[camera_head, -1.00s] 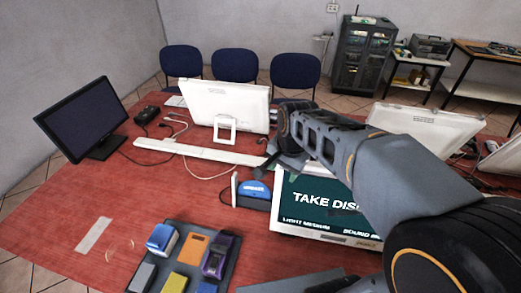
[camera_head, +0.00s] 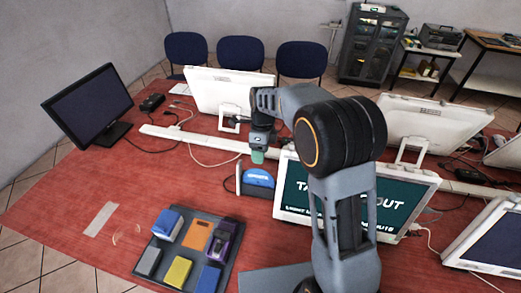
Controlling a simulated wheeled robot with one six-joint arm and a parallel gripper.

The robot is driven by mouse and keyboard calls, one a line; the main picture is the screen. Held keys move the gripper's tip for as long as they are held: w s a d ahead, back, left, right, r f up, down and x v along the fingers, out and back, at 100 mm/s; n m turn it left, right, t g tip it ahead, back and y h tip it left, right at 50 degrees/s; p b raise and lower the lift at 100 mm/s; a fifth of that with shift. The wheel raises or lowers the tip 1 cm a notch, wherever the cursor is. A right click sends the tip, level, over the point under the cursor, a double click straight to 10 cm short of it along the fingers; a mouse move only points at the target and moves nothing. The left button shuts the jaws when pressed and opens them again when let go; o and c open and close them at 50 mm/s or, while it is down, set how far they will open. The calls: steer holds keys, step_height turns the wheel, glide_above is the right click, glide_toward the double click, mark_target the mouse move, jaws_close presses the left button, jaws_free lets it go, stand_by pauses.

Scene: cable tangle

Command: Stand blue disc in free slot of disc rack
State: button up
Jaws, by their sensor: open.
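My gripper (camera_head: 259,151) points down in the middle of the table, just behind and above a blue rounded piece with white lettering (camera_head: 258,178). It is open; a small teal-green piece shows at its tip, and I cannot tell whether that is part of a finger. The blue piece stands on a dark base beside a thin white upright (camera_head: 239,176). I cannot tell whether this is the disc rack or a drive unit. No separate blue disc can be made out clearly, and no free slot is visible.
A dark tray (camera_head: 236,262) at the front holds several coloured blocks. A monitor with green screen (camera_head: 300,195) stands right of the blue piece, partly behind my arm. A white strip (camera_head: 165,134) and cables lie behind. The red table's left front (camera_head: 60,205) is mostly clear.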

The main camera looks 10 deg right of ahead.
mark_target(259, 170)
steer(key=shift+b+x, duration=2.25)
steer(key=shift+x, duration=1.5)
steer(key=shift+c, duration=0.4)
jaws_close()
steer(key=p+v, duration=1.2)
steer(key=v, duration=0.1)
